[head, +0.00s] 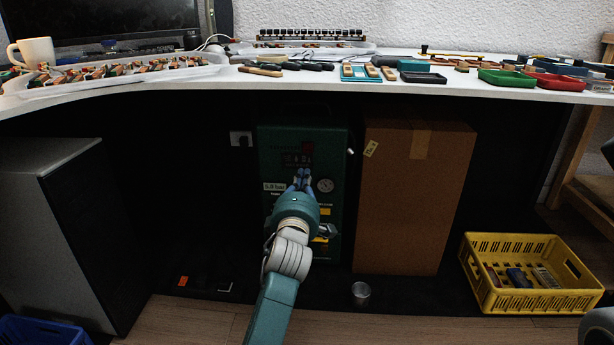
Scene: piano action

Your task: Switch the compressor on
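The compressor (334,222) is a dark green cabinet under the worktable, with a small dark panel near its top, a white label and a round gauge (325,185). My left gripper (303,172) is in front of its upper front, just below the dark panel and left of the gauge. Its blue fingers are close together, with nothing visible between them. I cannot tell whether the fingertips touch the cabinet. My gripper and arm hide part of the compressor's front, and the switch cannot be made out clearly.
A cardboard box (415,200) stands right of the compressor, and a grey cabinet (60,220) stands at left. A metal cup (361,293) and a yellow crate (530,300) are low in front. The white worktable (240,84) overhangs the compressor and holds many small parts.

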